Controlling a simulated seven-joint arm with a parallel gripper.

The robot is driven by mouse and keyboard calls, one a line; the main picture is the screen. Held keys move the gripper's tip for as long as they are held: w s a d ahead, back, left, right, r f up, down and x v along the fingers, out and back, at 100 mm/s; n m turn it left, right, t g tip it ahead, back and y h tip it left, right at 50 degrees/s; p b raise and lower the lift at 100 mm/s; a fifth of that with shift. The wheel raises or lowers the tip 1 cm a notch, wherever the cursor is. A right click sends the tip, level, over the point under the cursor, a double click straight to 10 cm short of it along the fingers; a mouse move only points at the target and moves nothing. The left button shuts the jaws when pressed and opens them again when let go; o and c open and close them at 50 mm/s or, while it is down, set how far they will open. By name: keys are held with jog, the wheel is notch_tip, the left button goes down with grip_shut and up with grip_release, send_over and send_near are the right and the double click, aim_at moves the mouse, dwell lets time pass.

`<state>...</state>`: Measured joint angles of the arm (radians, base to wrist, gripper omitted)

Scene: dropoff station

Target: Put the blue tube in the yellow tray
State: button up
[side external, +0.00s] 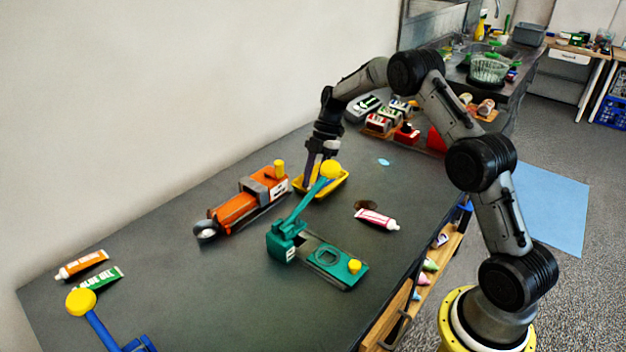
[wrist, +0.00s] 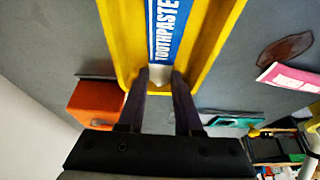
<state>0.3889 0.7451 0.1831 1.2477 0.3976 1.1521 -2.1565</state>
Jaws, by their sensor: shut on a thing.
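The yellow tray (side external: 340,184) stands on the dark table under my gripper (side external: 316,168) in the side view. In the wrist view the tray (wrist: 213,45) runs up the picture, and the blue tube (wrist: 166,25), lettered TOOTHPASTE, lies lengthwise between its walls. My gripper (wrist: 159,78) is shut on the tube's near end, with one dark finger on each side. The tube is hidden in the side view. I cannot tell whether it rests on the tray's floor or hangs slightly above it.
A teal press with a yellow knob (side external: 331,169) stands in front of the tray and partly hides it. An orange machine (side external: 236,208) is to its left. A pink-and-white tube (side external: 376,219) lies at right. Several items stand behind.

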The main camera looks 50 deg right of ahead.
jog(key=o, duration=1)
jog(key=v, duration=1.2)
jog(key=s+a+r+m+t+h, duration=0.1)
jog(key=s+a+r+m+h, duration=0.1)
jog(key=s+a+r+m, duration=0.55)
jog(key=s+a+r+m+t+h, duration=0.1)
jog(key=s+a+r+m, duration=0.25)
jog(key=s, duration=0.55)
jog(key=s+a+r+m+t+h, duration=0.15)
jog(key=s+a, duration=0.25)
jog(key=s, duration=0.4)
jog(key=s+f+m, duration=0.1)
jog(key=s, duration=0.2)
jog(key=s+a+f+m+t, duration=0.1)
jog(key=s+f+m, duration=0.1)
jog(key=s, duration=0.1)
jog(key=s+f+m+t, duration=0.1)
jog(key=s+m, duration=0.1)
jog(key=s, duration=0.1)
jog(key=shift+s+a+f+m, duration=0.15)
jog(key=shift+s+a+m, duration=0.1)
jog(key=shift+s+a, duration=0.1)
